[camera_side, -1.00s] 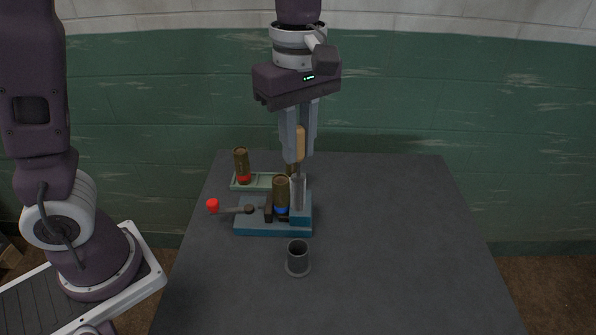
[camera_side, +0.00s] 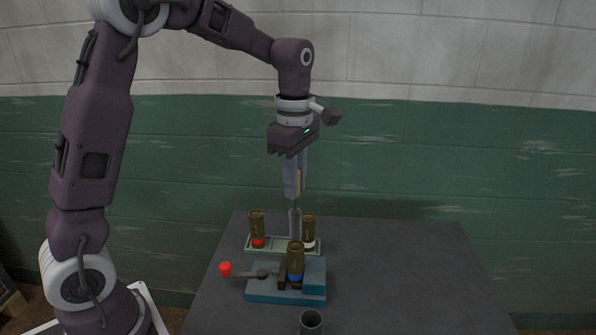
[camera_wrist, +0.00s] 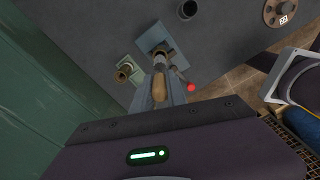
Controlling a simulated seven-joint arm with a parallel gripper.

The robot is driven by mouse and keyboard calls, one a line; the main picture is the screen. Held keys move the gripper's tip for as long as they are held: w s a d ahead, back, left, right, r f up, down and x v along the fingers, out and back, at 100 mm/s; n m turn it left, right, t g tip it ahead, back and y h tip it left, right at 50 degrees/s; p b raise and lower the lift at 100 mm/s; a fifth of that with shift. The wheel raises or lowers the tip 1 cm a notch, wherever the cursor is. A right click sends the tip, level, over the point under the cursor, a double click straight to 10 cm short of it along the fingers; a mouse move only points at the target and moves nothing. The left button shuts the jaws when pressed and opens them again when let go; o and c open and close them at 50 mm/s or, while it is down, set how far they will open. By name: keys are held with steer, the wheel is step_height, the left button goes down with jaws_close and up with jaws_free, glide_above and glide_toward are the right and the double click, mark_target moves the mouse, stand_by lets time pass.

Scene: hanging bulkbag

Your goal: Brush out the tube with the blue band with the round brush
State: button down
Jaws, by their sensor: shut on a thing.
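My gripper (camera_side: 296,190) is shut on the wooden handle of the round brush and holds it upright, head down; the handle (camera_wrist: 158,88) also shows between the fingers in the wrist view. The grey brush head (camera_side: 295,222) hangs below. In the side view its lower end lines up with the top of the blue-banded tube (camera_side: 296,262); whether it is directly over the mouth or a little behind is hard to tell. That brown tube stands upright in the clamp on a blue base (camera_side: 285,297). The clamp lever has a red knob (camera_side: 225,269).
Behind the clamp, a pale green tray (camera_side: 283,245) holds a red-banded tube (camera_side: 257,230) and a white-banded tube (camera_side: 308,233). A grey cup-like holder (camera_side: 311,322) stands in front. The table's right side is clear.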

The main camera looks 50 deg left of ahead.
glide_above(295, 238)
steer(key=shift+w+a+f, duration=0.1)
steer(key=shift+a+f, duration=0.05)
steer(key=shift+f, duration=0.75)
steer(key=shift+w+a+f, duration=0.1)
steer(key=shift+w+f, duration=0.05)
steer(key=shift+f, duration=0.7)
steer(key=shift+w+a+f, duration=0.1)
steer(key=shift+a+f, duration=0.05)
steer(key=shift+f, duration=0.75)
steer(key=shift+f, duration=3.6)
steer(key=shift+r, duration=2.25)
steer(key=shift+f, duration=0.1)
steer(key=shift+f, duration=2.15)
